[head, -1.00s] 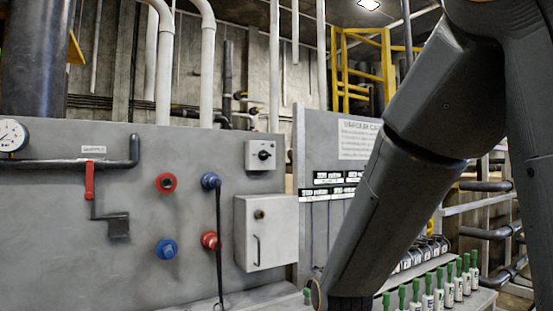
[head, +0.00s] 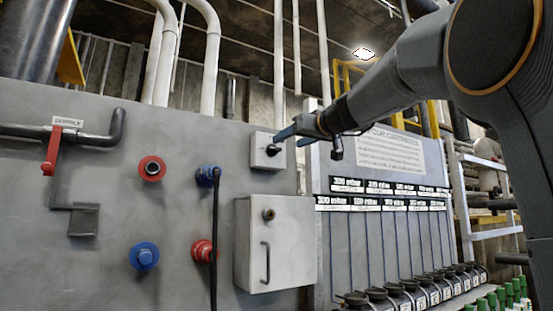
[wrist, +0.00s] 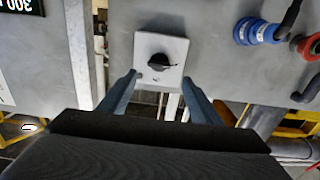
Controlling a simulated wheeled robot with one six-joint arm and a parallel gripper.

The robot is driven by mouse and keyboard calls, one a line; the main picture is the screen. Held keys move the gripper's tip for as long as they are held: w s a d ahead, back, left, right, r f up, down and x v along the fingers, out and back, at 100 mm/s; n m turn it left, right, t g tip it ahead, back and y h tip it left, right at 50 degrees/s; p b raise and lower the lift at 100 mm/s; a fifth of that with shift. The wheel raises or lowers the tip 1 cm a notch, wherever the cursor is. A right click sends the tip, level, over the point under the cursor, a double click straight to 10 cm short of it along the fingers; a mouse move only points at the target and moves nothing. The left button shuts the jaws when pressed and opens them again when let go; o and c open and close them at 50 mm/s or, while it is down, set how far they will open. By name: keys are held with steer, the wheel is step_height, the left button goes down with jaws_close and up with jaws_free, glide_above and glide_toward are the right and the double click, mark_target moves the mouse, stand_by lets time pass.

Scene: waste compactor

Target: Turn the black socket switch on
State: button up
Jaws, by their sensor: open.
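The black socket switch is a black rotary knob (wrist: 159,62) on a pale square plate, fixed to the grey wall panel. In the head view the switch plate (head: 262,151) is at the upper middle, with my gripper (head: 282,138) in front of its right side. In the wrist view my gripper (wrist: 158,84) is open and empty. Its two blue-grey fingers point toward the plate, one on each side of its near edge, with the knob between and beyond the tips. I cannot tell whether a fingertip touches the plate.
A grey box with a handle (head: 278,243) is below the switch. Blue socket (head: 207,176) and red socket (head: 151,169) are to the left, with a black cable hanging from the blue one. A label board and bottles are at right.

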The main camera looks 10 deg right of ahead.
mark_target(276, 147)
steer(key=p+x, duration=0.2)
steer(key=x, duration=0.5)
steer(key=shift+w, duration=0.25)
steer(key=c, duration=1)
